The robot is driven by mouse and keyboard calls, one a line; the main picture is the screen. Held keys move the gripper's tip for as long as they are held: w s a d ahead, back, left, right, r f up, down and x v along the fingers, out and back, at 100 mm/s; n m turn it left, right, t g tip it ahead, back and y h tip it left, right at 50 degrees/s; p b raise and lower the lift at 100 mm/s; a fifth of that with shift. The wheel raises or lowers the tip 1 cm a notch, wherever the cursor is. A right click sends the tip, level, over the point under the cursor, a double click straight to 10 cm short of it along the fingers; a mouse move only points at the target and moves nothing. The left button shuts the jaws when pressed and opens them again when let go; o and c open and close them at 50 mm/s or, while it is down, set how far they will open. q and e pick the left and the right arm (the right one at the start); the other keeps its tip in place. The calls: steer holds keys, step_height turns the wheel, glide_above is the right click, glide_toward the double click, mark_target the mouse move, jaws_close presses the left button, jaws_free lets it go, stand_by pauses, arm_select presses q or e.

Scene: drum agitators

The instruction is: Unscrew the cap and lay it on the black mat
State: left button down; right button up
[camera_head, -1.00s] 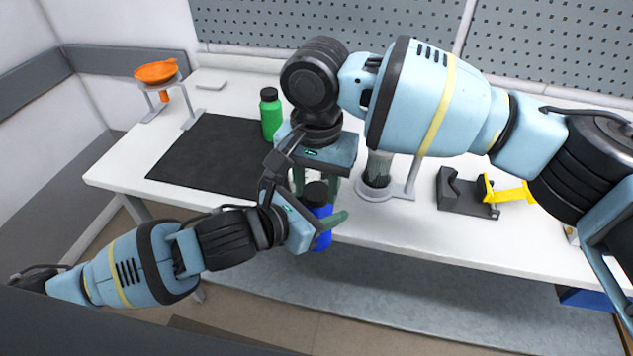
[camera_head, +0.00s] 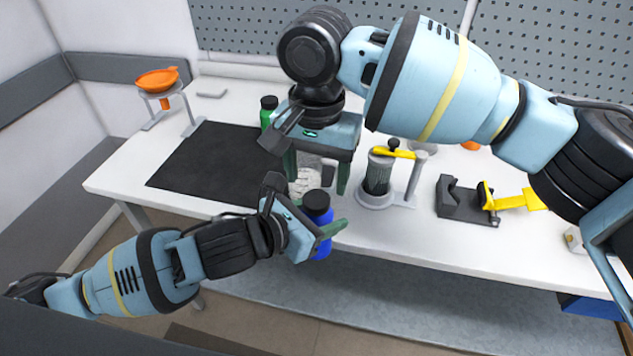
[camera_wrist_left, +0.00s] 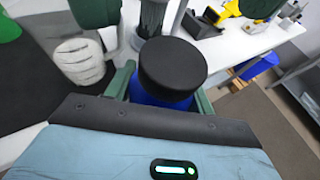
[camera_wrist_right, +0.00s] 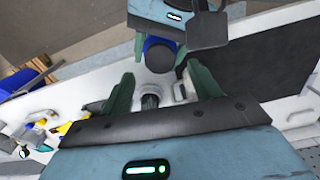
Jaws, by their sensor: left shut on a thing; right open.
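A blue bottle (camera_head: 320,246) with a black cap (camera_head: 316,200) is upright in my left gripper (camera_head: 318,228), which is shut around its body near the table's front edge. In the left wrist view the cap (camera_wrist_left: 172,65) sits on top of the bottle. My right gripper (camera_head: 317,172) is open and empty, above and behind the bottle, apart from the cap. The right wrist view shows the cap (camera_wrist_right: 160,56) beyond its fingers. The black mat (camera_head: 210,165) lies bare on the table's left part, partly hidden by my arms.
A green bottle (camera_head: 266,116) with a black cap stands by the mat's right edge. A white ribbed object (camera_head: 304,184) lies behind the blue bottle. A clear cylinder with a yellow lever (camera_head: 380,172) and a dark cradle (camera_head: 460,200) stand right. An orange bowl (camera_head: 157,78) is back left.

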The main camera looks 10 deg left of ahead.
mark_target(317, 199)
steer(key=n, duration=0.1)
steer(key=w+a+n, duration=0.1)
steer(key=n, duration=0.1)
steer(key=w+r+n+y, duration=0.1)
steer(key=n, duration=0.1)
steer(key=shift+a+t, duration=0.3)
steer(key=shift+t, duration=0.1)
step_height(317, 199, up, 2)
steer(key=n, duration=1.6)
steer(key=shift+s, duration=0.15)
steer(key=n, duration=0.3)
steer(key=shift+s+d+r, duration=0.15)
steer(key=shift+s+d, duration=0.15)
steer(key=shift+d, duration=0.05)
steer(key=n, duration=0.2)
steer(key=s+d+n+h, duration=0.1)
steer(key=n, duration=0.1)
steer(key=shift+r+g, duration=0.15)
steer(key=shift+g, duration=0.25)
steer(key=shift+f, duration=4.05)
steer(key=shift+c, duration=0.5)
